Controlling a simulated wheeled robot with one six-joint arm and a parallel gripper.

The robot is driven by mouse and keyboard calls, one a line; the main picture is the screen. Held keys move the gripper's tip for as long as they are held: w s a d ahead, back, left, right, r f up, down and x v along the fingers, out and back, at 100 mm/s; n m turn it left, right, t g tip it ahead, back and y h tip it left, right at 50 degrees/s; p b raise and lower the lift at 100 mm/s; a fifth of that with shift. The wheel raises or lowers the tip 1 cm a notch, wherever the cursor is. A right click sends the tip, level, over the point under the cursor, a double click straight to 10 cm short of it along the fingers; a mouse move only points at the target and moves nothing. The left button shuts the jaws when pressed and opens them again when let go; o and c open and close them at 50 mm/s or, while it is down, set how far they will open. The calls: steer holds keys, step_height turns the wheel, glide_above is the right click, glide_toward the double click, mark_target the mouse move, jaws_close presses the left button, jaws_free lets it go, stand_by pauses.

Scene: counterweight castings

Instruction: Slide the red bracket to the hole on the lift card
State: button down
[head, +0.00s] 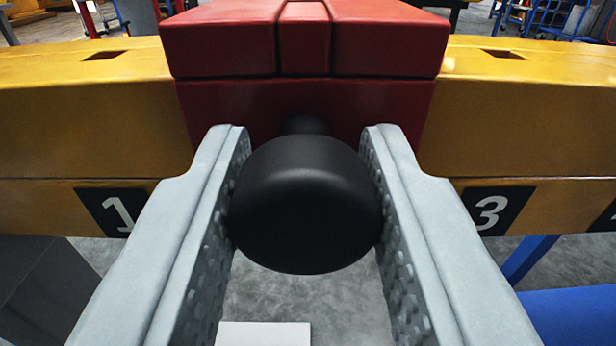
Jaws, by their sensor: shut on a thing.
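The red bracket (306,45) sits over the yellow beam (90,130), and a black round knob (305,205) sticks out of its front. My gripper (306,190) is shut on this knob, one grey finger on each side. A dark slot-like hole (104,55) shows in the beam's top left of the bracket, and another hole (502,54) right of it. The beam's front carries a number 1 plate (112,210) and a number 3 plate (494,209). The bracket hides the beam between them. A white flat piece (263,334) is cut off at the bottom; no writing on it shows.
Another dark plate (606,217) is cut off at the right edge. Blue metal parts (575,310) stand below the beam at right, and a dark box (40,285) at lower left. Workshop furniture is far behind. The beam's top beside the bracket looks clear on both sides.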

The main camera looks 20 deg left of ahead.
steer(key=c, duration=1)
jaws_free()
steer(key=shift+c, duration=0.2)
steer(key=shift+s, duration=0.1)
steer(key=v, duration=1.7)
steer(key=shift+r, duration=0.1)
